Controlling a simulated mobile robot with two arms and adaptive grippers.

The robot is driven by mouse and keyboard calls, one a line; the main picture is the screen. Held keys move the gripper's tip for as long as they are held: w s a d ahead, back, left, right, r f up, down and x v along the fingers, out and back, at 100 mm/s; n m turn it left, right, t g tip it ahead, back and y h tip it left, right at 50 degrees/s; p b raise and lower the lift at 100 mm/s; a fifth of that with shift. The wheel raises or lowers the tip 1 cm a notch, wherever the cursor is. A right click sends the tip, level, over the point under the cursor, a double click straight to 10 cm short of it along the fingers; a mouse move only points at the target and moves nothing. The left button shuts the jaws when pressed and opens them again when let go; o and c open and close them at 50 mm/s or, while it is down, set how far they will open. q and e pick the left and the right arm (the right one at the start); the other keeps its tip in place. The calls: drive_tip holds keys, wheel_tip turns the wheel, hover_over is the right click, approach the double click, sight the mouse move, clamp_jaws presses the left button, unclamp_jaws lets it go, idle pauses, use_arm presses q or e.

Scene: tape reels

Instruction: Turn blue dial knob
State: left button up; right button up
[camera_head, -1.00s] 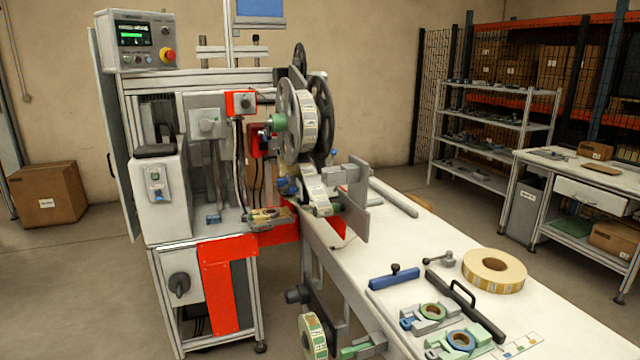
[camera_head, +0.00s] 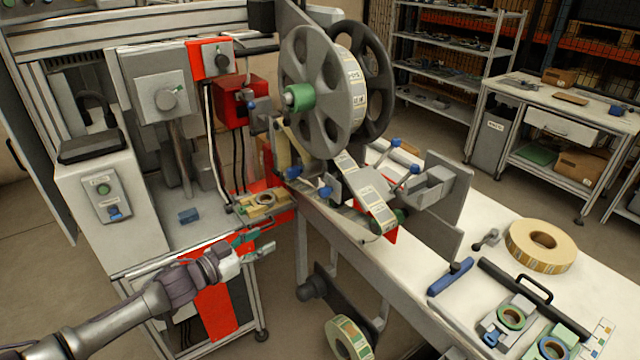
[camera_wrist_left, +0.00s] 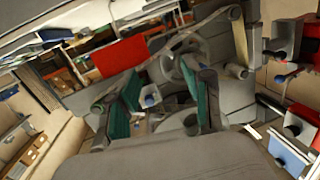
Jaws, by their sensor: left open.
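Several small blue parts show in the head view, and I cannot tell which is the dial knob. A blue knob (camera_head: 115,212) sits below a green button on the front box at left. Another blue knob (camera_head: 325,192) is under the large reel, and one blue knob (camera_head: 398,142) is on a lever right of it. My left gripper (camera_head: 264,242) is open and empty, in front of the machine, below the small tape fixture and apart from the blue knobs. No right gripper shows.
The large grey reel (camera_head: 310,90) with its label strip stands above the table edge. A yellow fixture (camera_head: 265,203) juts out above my gripper. The table (camera_head: 420,265) at right holds a tape roll (camera_head: 541,247) and tools. A lower reel (camera_head: 347,340) hangs below.

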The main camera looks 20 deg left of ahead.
sight(320, 194)
use_arm(q)
drive_tip(key=s+d+r+m+g+h+p, duration=0.1)
drive_tip(key=d+r+m+h, duration=0.3)
drive_tip(key=r, duration=0.7)
drive_tip(key=shift+n+y, duration=0.4)
drive_tip(key=shift+n, duration=0.5)
drive_tip(key=p+x, duration=0.3)
drive_tip(key=x, duration=0.9)
drive_tip(key=shift+d, duration=0.2)
drive_tip(key=shift+w+d+f, duration=0.15)
drive_tip(key=shift+w+d, duration=0.15)
drive_tip(key=shift+w, duration=0.1)
use_arm(e)
drive_tip(key=r, duration=0.4)
drive_tip(key=shift+s+a+r, duration=0.25)
drive_tip(key=shift+s+a, duration=0.05)
drive_tip(key=shift+a, duration=0.1)
use_arm(q)
clamp_jaws()
use_arm(e)
drive_tip(key=shift+d, duration=0.35)
